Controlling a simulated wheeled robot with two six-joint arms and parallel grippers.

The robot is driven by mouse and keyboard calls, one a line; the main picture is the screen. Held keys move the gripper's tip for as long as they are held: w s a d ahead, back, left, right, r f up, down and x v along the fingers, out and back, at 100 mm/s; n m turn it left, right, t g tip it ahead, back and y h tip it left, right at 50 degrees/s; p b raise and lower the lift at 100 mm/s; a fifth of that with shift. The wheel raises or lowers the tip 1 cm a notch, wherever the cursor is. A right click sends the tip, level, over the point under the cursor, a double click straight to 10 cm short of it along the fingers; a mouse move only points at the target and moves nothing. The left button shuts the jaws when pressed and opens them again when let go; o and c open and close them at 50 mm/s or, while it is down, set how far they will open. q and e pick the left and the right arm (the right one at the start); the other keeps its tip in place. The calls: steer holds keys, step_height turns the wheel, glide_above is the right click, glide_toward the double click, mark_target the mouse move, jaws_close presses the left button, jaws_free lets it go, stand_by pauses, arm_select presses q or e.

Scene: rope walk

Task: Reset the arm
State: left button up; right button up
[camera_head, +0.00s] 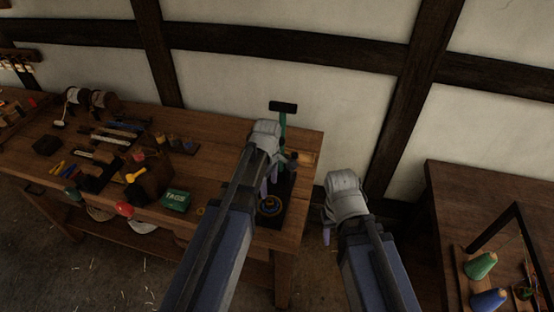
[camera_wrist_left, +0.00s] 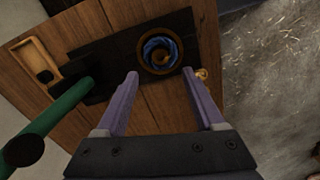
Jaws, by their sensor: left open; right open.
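My left gripper (camera_head: 268,178) is over the right end of the workbench in the head view. In the left wrist view its two purple fingers (camera_wrist_left: 160,85) are spread apart with nothing between them. Below and ahead of them is a dark board (camera_wrist_left: 115,50) with a round brass dish holding a blue coil (camera_wrist_left: 160,50). A green post (camera_wrist_left: 60,110) rises at the left of that view. My right gripper (camera_head: 326,235) hangs in the gap between the two tables, away from any object. One purple fingertip of it shows, and the rest is hidden by the wrist.
The workbench (camera_head: 225,150) carries tools, spools and a green box (camera_head: 175,200). The green post with a dark crossbar (camera_head: 283,108) stands close to my left wrist. A second table (camera_head: 460,190) at the right holds a green cone (camera_head: 480,266) and a blue cone (camera_head: 488,299) by a dark frame.

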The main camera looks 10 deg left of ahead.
arm_select(q)
steer(key=s+d+m, duration=0.5)
steer(key=s+m, duration=0.2)
steer(key=m, duration=0.2)
steer(key=s+d+m+y, duration=0.1)
steer(key=s+d+m, duration=0.4)
steer(key=m, duration=0.5)
steer(key=shift+s+d+f+b, duration=0.25)
steer(key=shift+s+f+b, duration=0.15)
steer(key=shift+s, duration=0.75)
